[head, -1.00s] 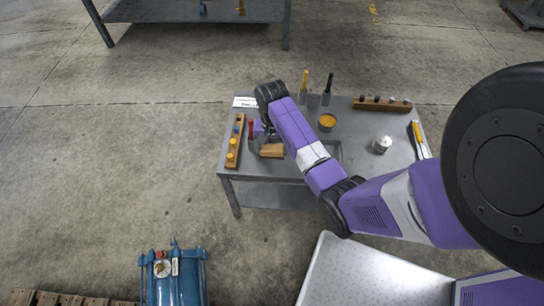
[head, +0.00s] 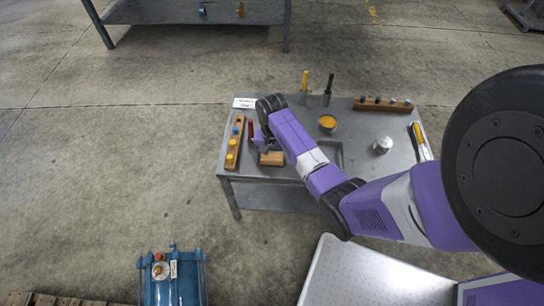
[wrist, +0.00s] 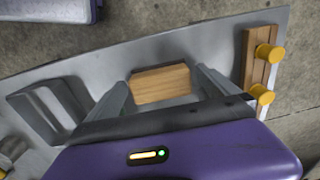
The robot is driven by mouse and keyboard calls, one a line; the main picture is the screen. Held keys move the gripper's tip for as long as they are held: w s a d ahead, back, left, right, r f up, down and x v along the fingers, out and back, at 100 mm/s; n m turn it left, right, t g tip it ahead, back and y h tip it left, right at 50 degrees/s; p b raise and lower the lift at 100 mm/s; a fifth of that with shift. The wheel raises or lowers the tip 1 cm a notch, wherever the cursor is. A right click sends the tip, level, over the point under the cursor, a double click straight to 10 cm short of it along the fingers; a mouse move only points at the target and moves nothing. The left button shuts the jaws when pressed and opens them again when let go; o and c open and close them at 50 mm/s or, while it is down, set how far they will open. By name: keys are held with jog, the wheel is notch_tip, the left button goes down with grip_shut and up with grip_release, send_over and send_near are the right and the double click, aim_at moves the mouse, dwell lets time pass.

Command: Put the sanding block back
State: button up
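The sanding block, a small wooden block (head: 271,159), is near the left front of the grey table. My gripper (head: 264,145) is over it, pointing down from the arm's far end. In the wrist view the block (wrist: 161,85) lies between the two fingertips of my gripper (wrist: 160,84), with a finger against each side and no clear gap. Its underside is hidden, so I cannot tell whether it touches the table. A rectangular dark-edged recess or tray (head: 331,152) shows right of the block, partly behind my arm; it also shows in the wrist view (wrist: 47,110).
A wooden rack (head: 233,155) with yellow knobs stands left of the block. A red-handled tool (head: 251,130) is close beside my gripper. Behind are an orange-filled bowl (head: 327,122), upright yellow and black handles, and another rack (head: 382,105). A metal pot (head: 382,145) stands right.

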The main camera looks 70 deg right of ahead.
aim_at(272, 156)
jog(key=shift+r, duration=0.15)
notch_tip(272, 156, up, 12)
jog(key=p, duration=0.3)
jog(key=s+a+f+n+t+h, duration=0.1)
jog(key=a+f+n+t, duration=0.2)
jog(key=a, duration=0.8)
jog(key=s+a+f+n+t+h, duration=0.1)
jog(key=s+a+f+n+t, duration=0.15)
jog(key=a, duration=0.85)
jog(key=s+a+r+n+t, duration=0.3)
jog(key=s+r, duration=0.1)
jog(key=r, duration=0.4)
jog(key=s+a+r+n+t+y, duration=0.1)
jog(key=s+a+r+n+t, duration=0.1)
jog(key=s+r, duration=0.3)
jog(key=s+a+r+n+t+y, duration=0.1)
jog(key=s+a+r+n+t, duration=0.2)
jog(key=r, duration=0.9)
jog(key=shift+s+a+n+t, duration=0.35)
jog(key=shift+s+a+t, duration=0.3)
jog(key=shift+s, duration=0.6)
jog(key=shift+d, duration=0.1)
